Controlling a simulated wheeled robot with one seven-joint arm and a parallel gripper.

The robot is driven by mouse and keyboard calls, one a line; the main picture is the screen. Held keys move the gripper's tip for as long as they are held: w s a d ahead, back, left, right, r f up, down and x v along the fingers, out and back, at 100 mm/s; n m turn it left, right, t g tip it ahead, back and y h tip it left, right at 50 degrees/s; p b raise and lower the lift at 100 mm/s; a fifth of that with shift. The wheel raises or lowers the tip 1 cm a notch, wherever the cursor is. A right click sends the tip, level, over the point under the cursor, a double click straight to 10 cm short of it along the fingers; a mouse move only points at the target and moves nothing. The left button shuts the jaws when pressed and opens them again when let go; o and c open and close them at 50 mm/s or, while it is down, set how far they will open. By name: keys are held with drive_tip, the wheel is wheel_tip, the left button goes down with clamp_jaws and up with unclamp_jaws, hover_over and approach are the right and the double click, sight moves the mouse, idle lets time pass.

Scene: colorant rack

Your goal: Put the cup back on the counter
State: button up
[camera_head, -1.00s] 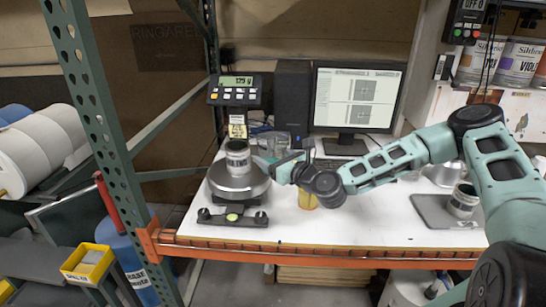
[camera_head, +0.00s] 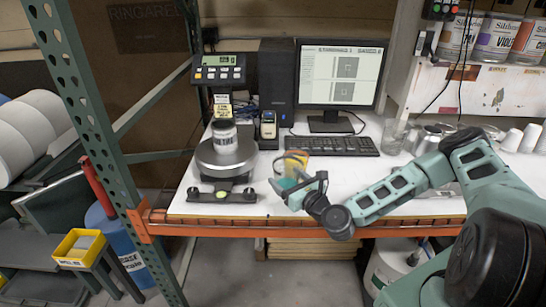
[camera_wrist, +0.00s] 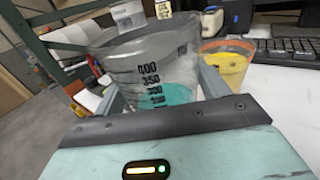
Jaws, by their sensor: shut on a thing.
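The cup (camera_wrist: 150,65) is a clear measuring cup with black graduations and some teal liquid in it. My gripper (camera_wrist: 161,92) is shut on it, one finger on each side, in the wrist view. In the head view my gripper (camera_head: 292,186) is over the front part of the white counter (camera_head: 385,190), right of the scale. The cup (camera_head: 288,172) is small and partly covered there. I cannot tell whether its base touches the counter.
A yellow cup with an orange rim (camera_wrist: 228,62) stands just behind, right of the held cup. A keyboard (camera_head: 333,146) and monitor (camera_head: 338,80) are behind. Glasses and white cups stand at right.

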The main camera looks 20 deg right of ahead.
drive_tip(key=s+f+m+h, duration=0.25)
drive_tip(key=s+f, duration=0.35)
drive_tip(key=s, duration=0.6)
wheel_tip(320, 180, down, 8)
drive_tip(key=d+h+b, duration=0.1)
drive_tip(key=b, duration=0.6)
drive_tip(key=shift+b, duration=0.4)
